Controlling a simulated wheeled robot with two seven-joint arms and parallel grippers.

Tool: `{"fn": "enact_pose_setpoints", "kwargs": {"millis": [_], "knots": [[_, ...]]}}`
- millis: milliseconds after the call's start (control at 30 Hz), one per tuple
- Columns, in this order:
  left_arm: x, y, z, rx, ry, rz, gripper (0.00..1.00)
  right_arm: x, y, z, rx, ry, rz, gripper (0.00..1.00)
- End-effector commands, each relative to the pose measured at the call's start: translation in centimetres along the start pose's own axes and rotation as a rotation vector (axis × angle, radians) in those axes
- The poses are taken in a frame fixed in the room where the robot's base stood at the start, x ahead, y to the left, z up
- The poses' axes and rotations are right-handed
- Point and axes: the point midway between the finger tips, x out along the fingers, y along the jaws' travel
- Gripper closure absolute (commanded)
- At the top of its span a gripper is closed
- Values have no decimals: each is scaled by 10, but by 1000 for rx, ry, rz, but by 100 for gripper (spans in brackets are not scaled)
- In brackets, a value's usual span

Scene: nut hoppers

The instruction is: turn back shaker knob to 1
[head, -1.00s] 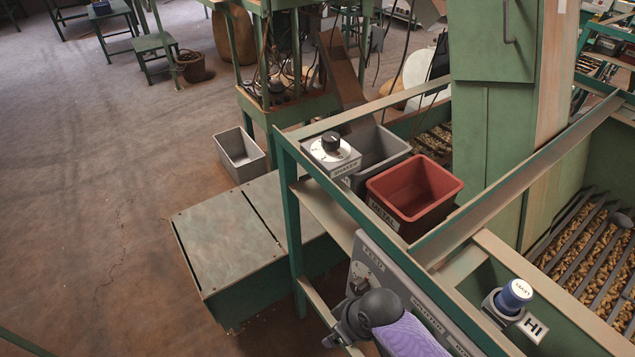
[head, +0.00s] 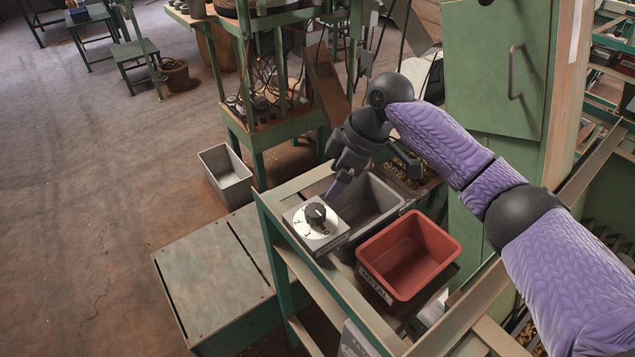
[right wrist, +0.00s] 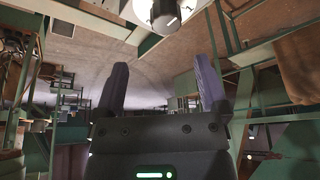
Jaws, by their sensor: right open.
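The shaker knob (head: 316,212) is a black knob on a white dial with dark numerals, on a small grey box (head: 330,240) at the frame's near corner. I cannot tell which numeral it points to. My right gripper (head: 338,188) is just behind and above the knob, its purple fingers angled down and apart from it. In the right wrist view the gripper (right wrist: 160,85) is open with nothing between its fingers. The white dial with the knob (right wrist: 165,14) shows at that view's top edge, beyond the fingertips and partly cut off. My left gripper is not in view.
A grey bin (head: 372,205) lies right behind the knob box, close under my right gripper. A red bin (head: 409,255) labelled METAL stands to the right. Green frame rails (head: 275,235) border the bins. A tall green cabinet (head: 500,90) rises behind my right arm.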

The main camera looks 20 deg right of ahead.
Motion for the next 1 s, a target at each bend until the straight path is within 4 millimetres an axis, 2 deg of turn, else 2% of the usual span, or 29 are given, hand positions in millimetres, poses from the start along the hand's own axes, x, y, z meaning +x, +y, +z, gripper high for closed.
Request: {"fn": "enact_pose_setpoints", "kwargs": {"millis": [67, 300, 400, 533, 767, 1000], "knots": [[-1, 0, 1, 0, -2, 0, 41, 10, 0, 0, -1, 0, -5, 8], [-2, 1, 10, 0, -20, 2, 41, 68, -1, 0, 2, 0, -5, 8], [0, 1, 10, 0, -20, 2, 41, 86, -1, 0, 2, -1, -4, 8], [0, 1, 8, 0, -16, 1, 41, 97, 0, 0, 1, 0, -2, 8], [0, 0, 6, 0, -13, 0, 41, 98, 0, 0, 1, 0, -1, 8], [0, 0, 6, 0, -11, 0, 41, 98, 0, 0, 1, 0, -1, 57]]}}
